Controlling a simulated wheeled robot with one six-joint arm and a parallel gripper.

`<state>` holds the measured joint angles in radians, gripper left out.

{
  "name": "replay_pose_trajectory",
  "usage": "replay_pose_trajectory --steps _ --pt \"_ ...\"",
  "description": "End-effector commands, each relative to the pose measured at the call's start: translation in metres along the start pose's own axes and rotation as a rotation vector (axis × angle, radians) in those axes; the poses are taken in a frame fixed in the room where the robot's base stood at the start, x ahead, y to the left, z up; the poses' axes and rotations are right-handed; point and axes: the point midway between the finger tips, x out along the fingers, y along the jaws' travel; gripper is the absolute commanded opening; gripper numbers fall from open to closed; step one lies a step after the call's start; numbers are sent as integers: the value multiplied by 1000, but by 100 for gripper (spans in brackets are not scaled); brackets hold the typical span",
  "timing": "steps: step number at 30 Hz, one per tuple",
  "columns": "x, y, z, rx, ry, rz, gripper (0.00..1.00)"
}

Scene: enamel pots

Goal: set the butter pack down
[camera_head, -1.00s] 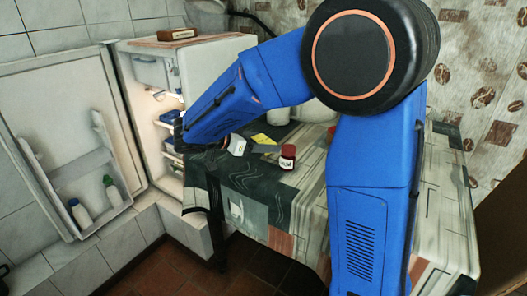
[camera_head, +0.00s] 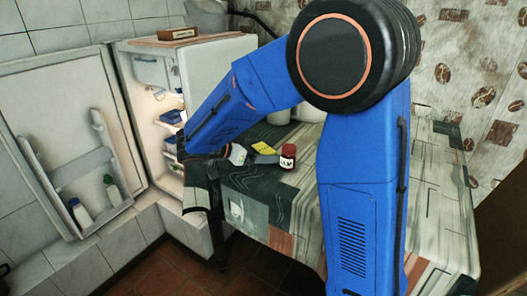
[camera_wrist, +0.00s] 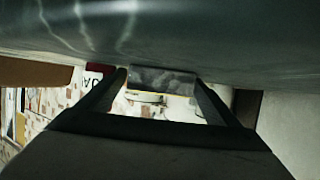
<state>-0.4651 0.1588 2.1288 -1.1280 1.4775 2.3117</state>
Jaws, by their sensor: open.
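The butter pack (camera_head: 264,148) lies on the table as a small yellow block, left of a red jam jar (camera_head: 288,156). In the wrist view, which is upside down, the pack (camera_wrist: 162,77) shows a grey printed side with a yellow edge, resting against the tabletop. My gripper (camera_wrist: 161,82) is open, with one finger on each side of the pack in the picture; the pack looks a little beyond the fingertips. In the head view my forearm hides part of the gripper.
The table (camera_head: 330,205) has a patterned cloth. The jam jar also shows in the wrist view (camera_wrist: 96,72), close beside one finger. An open fridge (camera_head: 215,75) stands left of the table, its door (camera_head: 65,125) swung wide. White containers stand behind the pack.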

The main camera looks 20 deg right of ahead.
Motion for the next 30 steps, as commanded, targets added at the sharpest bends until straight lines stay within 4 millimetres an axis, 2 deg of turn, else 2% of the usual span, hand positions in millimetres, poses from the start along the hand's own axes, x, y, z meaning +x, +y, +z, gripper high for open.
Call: replay_pose_trajectory --steps 4,8,15,21,25,27,30 --pt "-5 0 -2 1 0 -1 85" --pt "-23 -1 -2 1 -1 -4 85" --pt "-70 -1 -2 0 0 -4 85" --pt "-102 0 -2 0 -1 -2 85" --pt "-115 0 -2 0 -1 -2 85" --pt "-118 0 -2 0 -1 -1 88" --pt "-120 0 -3 -18 -5 2 88"
